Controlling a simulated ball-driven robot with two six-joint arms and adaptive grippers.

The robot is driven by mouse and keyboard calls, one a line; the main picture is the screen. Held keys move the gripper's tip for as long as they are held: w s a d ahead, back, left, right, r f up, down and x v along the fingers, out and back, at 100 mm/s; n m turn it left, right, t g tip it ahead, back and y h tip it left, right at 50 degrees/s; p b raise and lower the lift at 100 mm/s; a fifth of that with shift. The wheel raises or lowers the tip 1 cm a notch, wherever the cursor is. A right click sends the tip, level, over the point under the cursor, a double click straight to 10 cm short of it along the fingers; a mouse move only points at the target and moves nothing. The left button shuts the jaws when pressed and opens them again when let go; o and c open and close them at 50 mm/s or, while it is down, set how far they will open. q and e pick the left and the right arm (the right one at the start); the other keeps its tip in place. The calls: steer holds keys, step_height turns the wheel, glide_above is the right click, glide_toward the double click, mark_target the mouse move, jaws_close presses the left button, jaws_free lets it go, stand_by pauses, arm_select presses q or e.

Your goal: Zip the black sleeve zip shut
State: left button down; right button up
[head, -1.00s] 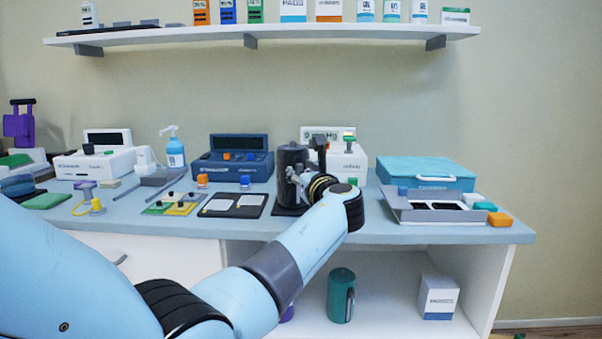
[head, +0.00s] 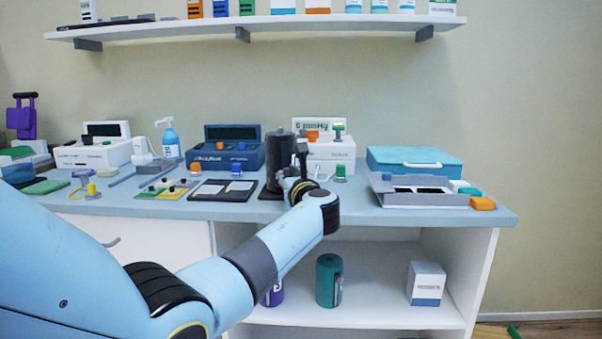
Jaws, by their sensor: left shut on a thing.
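The black sleeve (head: 280,157) is a dark upright cylinder on a dark base at the counter's front middle. My left gripper (head: 297,172) is at the right side of the sleeve and is shut. Its fingertips are small and partly hidden by its own wrist. What they hold is at the sleeve's side, where the zip is; the pull itself I cannot make out. How far the zip is closed I cannot tell. My right gripper is not in view.
A white box with a pressure display (head: 327,152) and a green-topped knob (head: 341,172) stand right of the sleeve. A black two-panel mat (head: 224,190) lies to its left. A grey tray (head: 425,200) and teal case (head: 415,158) are further right. The open shelf is below.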

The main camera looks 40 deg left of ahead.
arm_select(q)
steer(key=f, duration=0.1)
steer(key=f+b, duration=0.1)
steer(key=f, duration=0.1)
steer(key=shift+a, duration=0.3)
steer(key=shift+s+d+f, duration=0.1)
steer(key=shift+f, duration=0.05)
steer(key=c, duration=1.4)
jaws_free()
steer(key=shift+c, duration=0.2)
steer(key=shift+o, duration=0.8)
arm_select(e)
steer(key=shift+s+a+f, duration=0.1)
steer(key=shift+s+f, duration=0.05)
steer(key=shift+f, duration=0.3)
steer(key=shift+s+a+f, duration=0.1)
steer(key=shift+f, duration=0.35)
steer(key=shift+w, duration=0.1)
arm_select(q)
steer(key=v, duration=1.2)
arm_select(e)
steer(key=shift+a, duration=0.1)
arm_select(q)
steer(key=shift+f, duration=0.1)
